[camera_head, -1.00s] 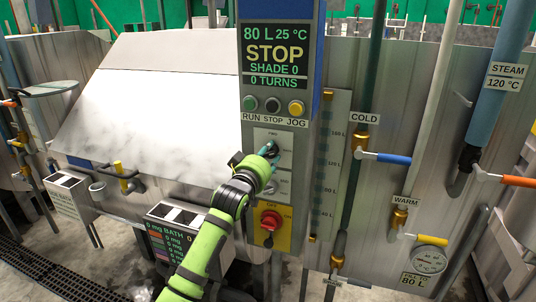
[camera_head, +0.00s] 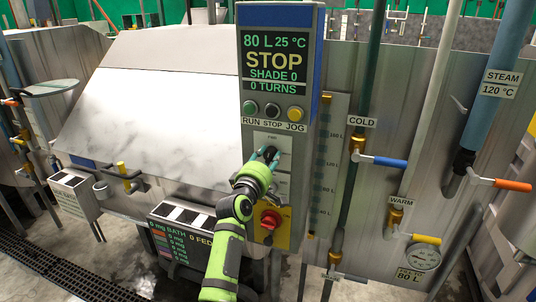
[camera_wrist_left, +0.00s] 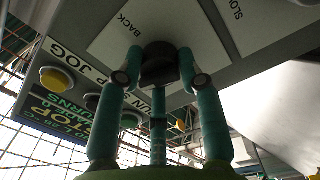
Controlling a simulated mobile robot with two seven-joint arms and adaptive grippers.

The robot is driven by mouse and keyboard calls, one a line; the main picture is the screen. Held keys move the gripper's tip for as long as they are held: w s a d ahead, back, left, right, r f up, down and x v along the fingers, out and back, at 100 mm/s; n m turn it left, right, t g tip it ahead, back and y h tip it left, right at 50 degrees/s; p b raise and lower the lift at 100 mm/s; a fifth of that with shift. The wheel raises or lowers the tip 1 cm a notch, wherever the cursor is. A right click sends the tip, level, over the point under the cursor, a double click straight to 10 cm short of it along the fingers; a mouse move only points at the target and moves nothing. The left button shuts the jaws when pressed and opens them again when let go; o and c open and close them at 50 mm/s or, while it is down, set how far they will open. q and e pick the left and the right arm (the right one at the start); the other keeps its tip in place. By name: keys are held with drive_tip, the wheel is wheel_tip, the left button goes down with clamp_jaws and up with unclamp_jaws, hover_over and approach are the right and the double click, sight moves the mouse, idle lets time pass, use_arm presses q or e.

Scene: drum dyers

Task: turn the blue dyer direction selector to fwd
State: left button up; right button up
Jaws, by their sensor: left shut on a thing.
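The direction selector is a black knob (camera_wrist_left: 160,62) on a pale plate on the dyer's control panel (camera_head: 283,85). In the wrist view the word BACK is beside it, and SLOW is on a neighbouring plate. In the head view a small label, which looks like FWD, is above the knob. My left gripper (camera_head: 267,156), with green fingers, is shut on the knob; the fingers (camera_wrist_left: 158,75) are around it in the wrist view. They partly hide the knob, and I cannot tell which way it points. My right gripper is not in view.
Above are a display (camera_head: 274,62) reading STOP and the green (camera_head: 250,107), black (camera_head: 272,110) and yellow (camera_head: 295,114) buttons. Below is a red rotary switch (camera_head: 270,219) on a yellow plate, close to my arm. Pipes and valve levers stand at the right.

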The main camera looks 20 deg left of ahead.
use_arm(q)
drive_tip(key=shift+a+r+n+p, duration=0.15)
drive_tip(key=shift+n+p, duration=0.1)
drive_tip(key=shift+n, duration=0.4)
drive_tip(key=shift+r+n+p, duration=0.1)
drive_tip(key=shift+n+p, duration=0.1)
drive_tip(key=shift+n, duration=0.45)
drive_tip(key=o, duration=1.1)
drive_tip(key=shift+o, duration=0.2)
drive_tip(key=shift+f, duration=0.15)
